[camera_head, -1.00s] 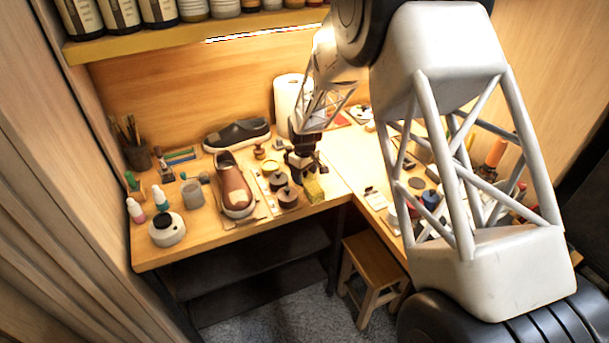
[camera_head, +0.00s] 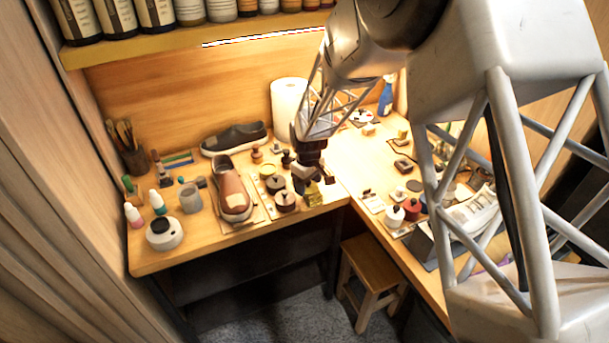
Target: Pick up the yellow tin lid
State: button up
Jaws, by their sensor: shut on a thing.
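My gripper (camera_head: 306,180) is over the front right part of the left bench, pointing down beside the row of small round tins. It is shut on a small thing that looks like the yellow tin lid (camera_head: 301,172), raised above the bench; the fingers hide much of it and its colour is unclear. The middle tin (camera_head: 274,184) now shows a yellowish top with a dark rim. The front tin (camera_head: 285,200) has a dark lid with a knob. The back tin (camera_head: 268,171) shows a pale top.
A yellow sponge (camera_head: 313,195) lies just below my gripper. A brown shoe (camera_head: 232,190) stands left of the tins, a dark shoe (camera_head: 234,138) behind. A paper towel roll (camera_head: 288,100) stands at the back. The bench corner (camera_head: 350,165) right of the gripper is fairly clear.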

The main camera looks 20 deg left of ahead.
jog(key=s+d, duration=0.1)
jog(key=s, duration=0.1)
jog(key=s+d, duration=0.3)
jog(key=s, duration=0.1)
jog(key=shift+s+d+r, duration=0.2)
jog(key=shift+s+r, duration=0.15)
jog(key=shift+r, duration=0.05)
dwell(0.5)
